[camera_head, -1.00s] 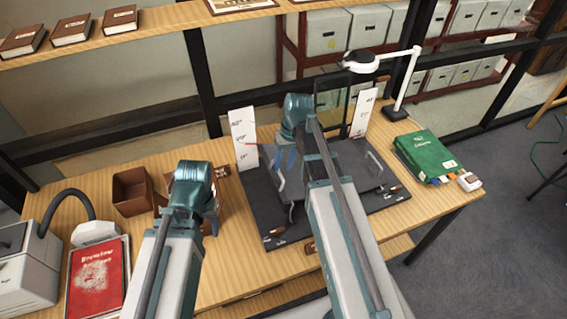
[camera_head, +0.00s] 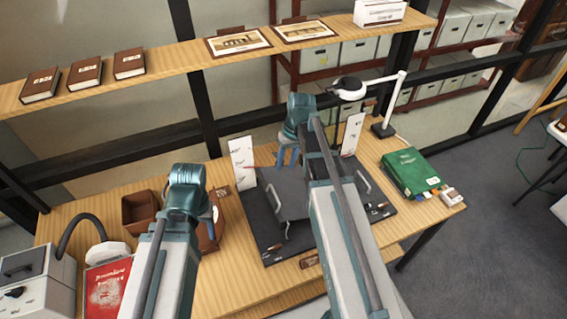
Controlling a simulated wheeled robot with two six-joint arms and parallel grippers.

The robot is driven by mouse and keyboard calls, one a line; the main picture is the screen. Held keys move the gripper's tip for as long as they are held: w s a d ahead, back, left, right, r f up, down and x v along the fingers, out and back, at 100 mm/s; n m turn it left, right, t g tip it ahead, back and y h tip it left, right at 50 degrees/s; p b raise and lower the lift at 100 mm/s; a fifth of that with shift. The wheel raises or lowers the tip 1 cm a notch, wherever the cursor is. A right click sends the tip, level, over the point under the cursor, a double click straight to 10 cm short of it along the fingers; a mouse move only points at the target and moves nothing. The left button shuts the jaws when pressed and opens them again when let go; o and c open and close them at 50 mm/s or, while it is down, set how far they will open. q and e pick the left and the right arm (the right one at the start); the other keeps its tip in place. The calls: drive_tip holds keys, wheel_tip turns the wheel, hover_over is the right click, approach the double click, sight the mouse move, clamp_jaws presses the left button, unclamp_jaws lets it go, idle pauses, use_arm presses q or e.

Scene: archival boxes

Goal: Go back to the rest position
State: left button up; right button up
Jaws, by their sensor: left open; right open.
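My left gripper (camera_head: 206,222) is open over the left part of the wooden table, beside a brown box. Its arm hides part of what lies beneath. My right gripper (camera_head: 287,158) is open above the dark board (camera_head: 262,221) in the middle of the table. Its arm covers much of the board. Neither gripper holds anything that I can see.
A brown open box (camera_head: 139,209), a red book (camera_head: 107,287) and a grey machine with a hose (camera_head: 42,298) are at the left. A green book (camera_head: 408,172) and a white lamp (camera_head: 390,105) are at the right. A shelf (camera_head: 175,72) crosses behind.

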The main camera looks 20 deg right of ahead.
use_arm(q)
drive_tip(key=shift+r, duration=0.55)
use_arm(e)
drive_tip(key=shift+d+r, duration=0.1)
drive_tip(key=shift+r, duration=0.45)
use_arm(q)
drive_tip(key=shift+f, duration=0.1)
use_arm(e)
drive_tip(key=shift+f, duration=0.1)
use_arm(q)
wheel_tip(320, 180, down, 15)
drive_tip(key=b, duration=1.4)
drive_tip(key=shift+b, duration=0.3)
use_arm(e)
drive_tip(key=s+a+f+n+h, duration=0.3)
drive_tip(key=s+a+f, duration=1.2)
drive_tip(key=a, duration=0.3)
drive_tip(key=shift+h, duration=0.3)
